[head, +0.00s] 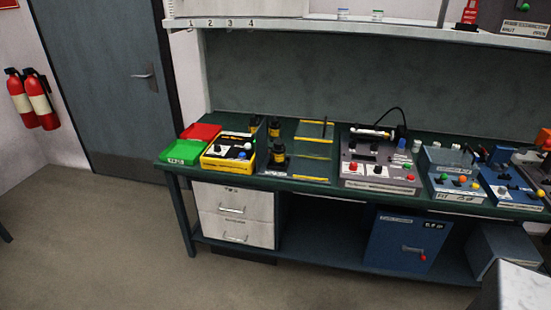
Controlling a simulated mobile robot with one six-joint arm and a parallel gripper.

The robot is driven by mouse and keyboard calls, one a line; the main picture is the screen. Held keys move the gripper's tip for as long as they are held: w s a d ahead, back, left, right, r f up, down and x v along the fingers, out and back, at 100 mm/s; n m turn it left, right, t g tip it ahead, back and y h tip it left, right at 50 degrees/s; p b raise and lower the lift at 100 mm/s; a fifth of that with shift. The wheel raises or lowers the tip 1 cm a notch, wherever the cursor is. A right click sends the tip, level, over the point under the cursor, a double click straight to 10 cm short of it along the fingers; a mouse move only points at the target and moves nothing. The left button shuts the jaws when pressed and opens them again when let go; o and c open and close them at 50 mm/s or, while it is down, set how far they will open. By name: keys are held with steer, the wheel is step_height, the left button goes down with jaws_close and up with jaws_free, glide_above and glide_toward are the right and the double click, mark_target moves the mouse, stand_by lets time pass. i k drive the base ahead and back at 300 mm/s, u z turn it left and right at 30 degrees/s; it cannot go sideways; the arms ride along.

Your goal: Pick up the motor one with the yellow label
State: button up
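Three small black motor-like parts stand on the dark plate left of centre on the green bench. The front one (278,155) is the largest and shows a yellow band. A second (274,128) stands behind it and also shows some yellow. A third (253,123) stands at the back left, with a little yellow visible. They are too small to read any label. My gripper is not in view.
A red tray (201,131), a green tray (183,152) and a yellow-black box (225,163) stand left of the parts. Yellow-edged plates (312,148) and a grey control box (378,173) stand to their right. The shelf (330,30) overhangs the back. Floor is clear at front left.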

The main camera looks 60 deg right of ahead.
mark_target(278, 148)
steer(key=z, duration=0.1)
steer(key=i, duration=0.95)
steer(key=u, duration=0.05)
